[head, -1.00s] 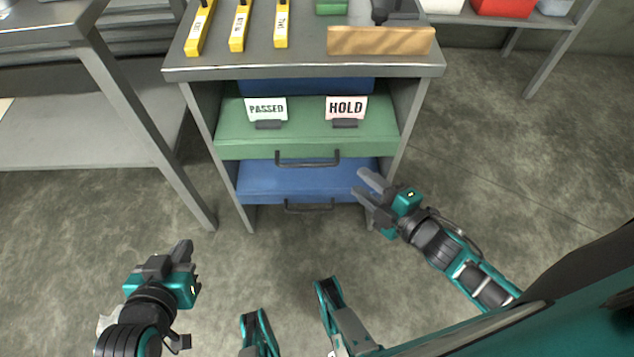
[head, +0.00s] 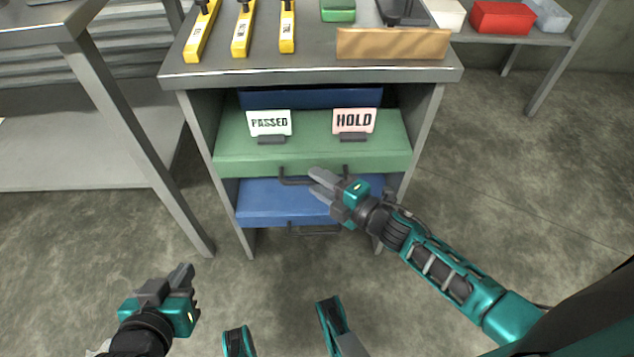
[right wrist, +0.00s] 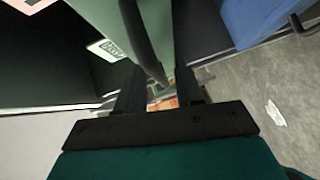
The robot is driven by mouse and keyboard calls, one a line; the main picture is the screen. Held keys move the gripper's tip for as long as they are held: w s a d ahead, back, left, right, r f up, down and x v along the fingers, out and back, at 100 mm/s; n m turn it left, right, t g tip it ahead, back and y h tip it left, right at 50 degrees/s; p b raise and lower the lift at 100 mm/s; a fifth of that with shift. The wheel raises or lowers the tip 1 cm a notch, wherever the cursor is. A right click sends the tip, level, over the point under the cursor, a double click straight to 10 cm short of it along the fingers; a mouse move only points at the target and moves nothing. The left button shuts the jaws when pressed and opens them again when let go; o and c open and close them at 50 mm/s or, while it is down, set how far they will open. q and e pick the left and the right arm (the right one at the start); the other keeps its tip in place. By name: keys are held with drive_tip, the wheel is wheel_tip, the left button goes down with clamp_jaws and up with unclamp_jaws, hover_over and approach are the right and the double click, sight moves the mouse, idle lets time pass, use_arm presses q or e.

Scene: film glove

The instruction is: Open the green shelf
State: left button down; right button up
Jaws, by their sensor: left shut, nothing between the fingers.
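The green shelf (head: 310,145) is a drawer-like tray in the grey cabinet, with a dark bar handle (head: 293,180) on its front. My right gripper (head: 316,183) is at the handle with its fingers spread. In the right wrist view the handle (right wrist: 140,40) reaches down to the gap between the open fingers (right wrist: 158,88); I cannot tell whether they touch it. My left gripper (head: 183,275) is shut and empty, low at the left, well away from the cabinet.
A PASSED card (head: 269,123) and a HOLD card (head: 354,121) stand on the green shelf. A blue shelf (head: 270,203) with its own handle is below. A grey table leg (head: 140,140) stands at left.

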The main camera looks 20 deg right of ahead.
drive_tip(key=shift+w+a+f, duration=0.1)
drive_tip(key=shift+w+a, duration=0.2)
drive_tip(key=shift+w, duration=0.25)
clamp_jaws()
